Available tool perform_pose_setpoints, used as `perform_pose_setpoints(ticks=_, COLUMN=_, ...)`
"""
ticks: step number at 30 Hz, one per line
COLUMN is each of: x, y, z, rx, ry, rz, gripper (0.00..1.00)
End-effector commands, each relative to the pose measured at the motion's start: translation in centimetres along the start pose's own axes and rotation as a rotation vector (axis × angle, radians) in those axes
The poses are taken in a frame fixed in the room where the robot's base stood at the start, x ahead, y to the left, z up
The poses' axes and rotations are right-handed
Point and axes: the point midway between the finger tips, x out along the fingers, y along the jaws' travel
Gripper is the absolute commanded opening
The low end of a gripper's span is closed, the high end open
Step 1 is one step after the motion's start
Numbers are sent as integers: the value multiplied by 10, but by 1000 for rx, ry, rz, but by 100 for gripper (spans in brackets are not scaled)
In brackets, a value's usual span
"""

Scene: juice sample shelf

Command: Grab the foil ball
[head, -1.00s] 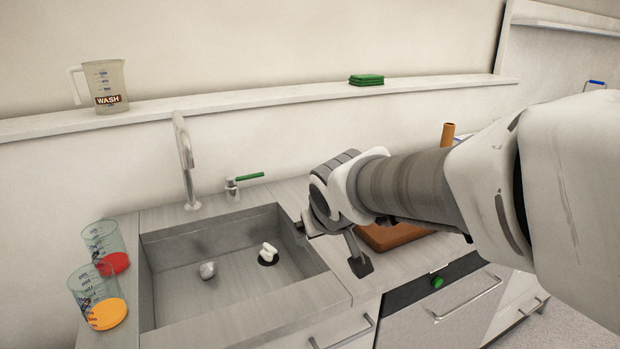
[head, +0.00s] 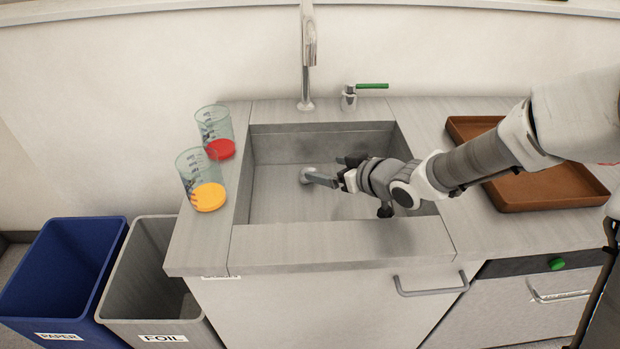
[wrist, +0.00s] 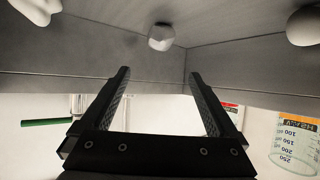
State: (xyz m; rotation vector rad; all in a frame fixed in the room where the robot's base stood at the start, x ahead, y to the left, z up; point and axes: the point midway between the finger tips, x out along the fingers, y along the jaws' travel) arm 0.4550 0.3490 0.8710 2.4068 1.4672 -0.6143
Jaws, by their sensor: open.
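The foil ball, a small grey-white lump, lies on the sink floor. In the head view the foil ball (head: 306,174) shows just left of my gripper (head: 325,171), partly behind a finger. In the wrist view the foil ball (wrist: 160,37) is beyond and between the fingertips of my gripper (wrist: 158,74), apart from them. My gripper is open and empty, reaching into the sink from the right. In the wrist view a white lumpy object (wrist: 38,9) is cut off at the upper left, and a pale rounded object (wrist: 304,25) at the upper right; I cannot tell what they are.
The sink (head: 275,208) has walls around the gripper. The faucet (head: 308,60) and a green-handled tap (head: 350,95) stand behind it. Two beakers, red (head: 216,130) and yellow (head: 203,178), stand left. A brown tray (head: 545,195) lies right. Blue PAPER (head: 60,270) and grey FOIL (head: 150,270) bins stand lower left.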

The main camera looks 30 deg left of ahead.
Motion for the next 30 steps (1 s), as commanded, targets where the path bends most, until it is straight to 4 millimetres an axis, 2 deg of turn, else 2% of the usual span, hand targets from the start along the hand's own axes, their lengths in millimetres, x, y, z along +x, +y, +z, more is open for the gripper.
perform_pose_setpoints(ticks=1, x=8, y=0, z=15, rx=2, ry=-1, rz=-1, gripper=95)
perform_pose_setpoints(ticks=5, x=17, y=0, z=31, rx=2, ry=-2, rz=0, gripper=95)
perform_pose_setpoints(ticks=13, x=37, y=0, z=29, rx=0, ry=0, rz=0, gripper=95)
perform_pose_setpoints(ticks=22, x=83, y=0, z=29, rx=-1, ry=-1, rz=1, gripper=95)
perform_pose_setpoints(ticks=30, x=90, y=1, z=27, rx=0, ry=-2, rz=2, gripper=95)
